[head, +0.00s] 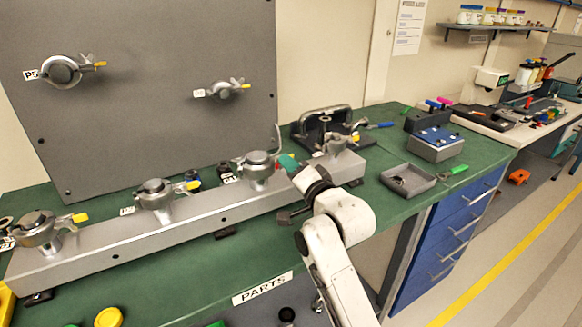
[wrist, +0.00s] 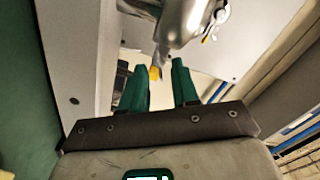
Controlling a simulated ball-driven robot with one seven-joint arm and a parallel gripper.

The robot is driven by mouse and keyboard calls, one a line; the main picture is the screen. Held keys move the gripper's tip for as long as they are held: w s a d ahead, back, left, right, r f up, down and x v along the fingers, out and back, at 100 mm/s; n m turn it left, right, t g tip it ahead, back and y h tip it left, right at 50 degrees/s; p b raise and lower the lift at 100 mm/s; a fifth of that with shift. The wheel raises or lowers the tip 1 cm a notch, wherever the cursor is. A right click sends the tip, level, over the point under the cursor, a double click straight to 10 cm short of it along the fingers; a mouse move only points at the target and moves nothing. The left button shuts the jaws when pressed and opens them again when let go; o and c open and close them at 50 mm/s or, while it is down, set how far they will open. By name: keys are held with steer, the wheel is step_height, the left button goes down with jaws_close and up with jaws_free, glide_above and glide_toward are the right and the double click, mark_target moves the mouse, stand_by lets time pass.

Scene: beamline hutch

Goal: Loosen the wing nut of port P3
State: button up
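A metal rail holds several clamped ports. The third clamp from the left (head: 259,166) stands beside a small tag that seems to read P3 (head: 231,180). Its wing nut is mostly hidden by my gripper in the head view. My gripper (head: 287,163), with green fingers, is just right of this clamp. In the wrist view, a clamp (wrist: 190,18) fills the top, with a yellow-tipped wing (wrist: 155,73) hanging from it. My gripper (wrist: 159,82) has its two green fingers apart. The yellow tip lies between them in the picture, nearer the left finger; contact cannot be told.
Other clamps with yellow-tipped wings stand on the rail, at left (head: 155,195) and right (head: 337,144). A grey panel (head: 150,110) with two more ports rises behind. A grey tray (head: 408,190) and a blue-topped box (head: 436,143) are to the right on the green bench.

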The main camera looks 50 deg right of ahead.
steer(key=shift+w, duration=0.1)
steer(key=shift+c, duration=0.3)
jaws_close()
steer(key=shift+n, duration=0.3)
steer(key=n+p, duration=0.1)
steer(key=n, duration=0.9)
steer(key=shift+a, duration=0.1)
stand_by(0.6)
steer(key=shift+c, duration=2.1)
jaws_free()
